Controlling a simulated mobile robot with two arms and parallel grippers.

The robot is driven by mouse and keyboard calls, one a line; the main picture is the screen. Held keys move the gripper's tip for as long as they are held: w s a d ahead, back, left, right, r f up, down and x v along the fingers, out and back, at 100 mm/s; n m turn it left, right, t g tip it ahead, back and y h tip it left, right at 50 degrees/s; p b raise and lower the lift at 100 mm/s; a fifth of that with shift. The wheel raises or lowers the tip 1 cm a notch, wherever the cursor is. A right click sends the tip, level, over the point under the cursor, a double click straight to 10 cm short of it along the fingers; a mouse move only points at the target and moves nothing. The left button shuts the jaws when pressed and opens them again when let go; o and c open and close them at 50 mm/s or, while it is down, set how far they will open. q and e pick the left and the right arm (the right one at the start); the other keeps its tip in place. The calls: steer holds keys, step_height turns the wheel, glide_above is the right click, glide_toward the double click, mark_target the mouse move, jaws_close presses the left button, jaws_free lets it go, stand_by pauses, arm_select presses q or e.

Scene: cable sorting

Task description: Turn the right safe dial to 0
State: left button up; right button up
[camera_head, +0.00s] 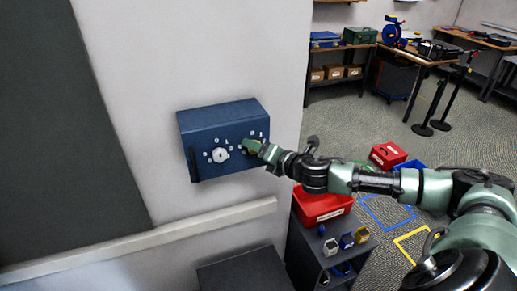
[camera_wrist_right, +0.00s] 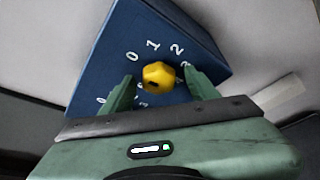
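The blue safe (camera_head: 225,128) is on the pale wall. Its left dial (camera_head: 220,155) is white with white digits around it. The right dial (camera_head: 252,144) is yellow and mostly hidden by my right gripper (camera_head: 262,150) in the head view. In the right wrist view the yellow right dial (camera_wrist_right: 158,72) has a small dark mark on its lower part, with digits 0, 1, 2 and 3 around its top and right. My right gripper (camera_wrist_right: 158,76) is open, one green finger on each side of the dial, with visible gaps. My left gripper is out of view.
A pale rail (camera_head: 140,243) runs along the wall below the safe. A red bin (camera_head: 322,205) and a dark shelf unit (camera_head: 330,250) with small coloured boxes stand below my right arm. Workbenches (camera_head: 425,53) are at the back right.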

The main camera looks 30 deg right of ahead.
steer(key=shift+r, duration=0.1)
steer(key=b+v, duration=0.5)
steer(key=v, duration=0.2)
steer(key=shift+s, duration=0.35)
steer(key=shift+r, duration=0.1)
stand_by(0.3)
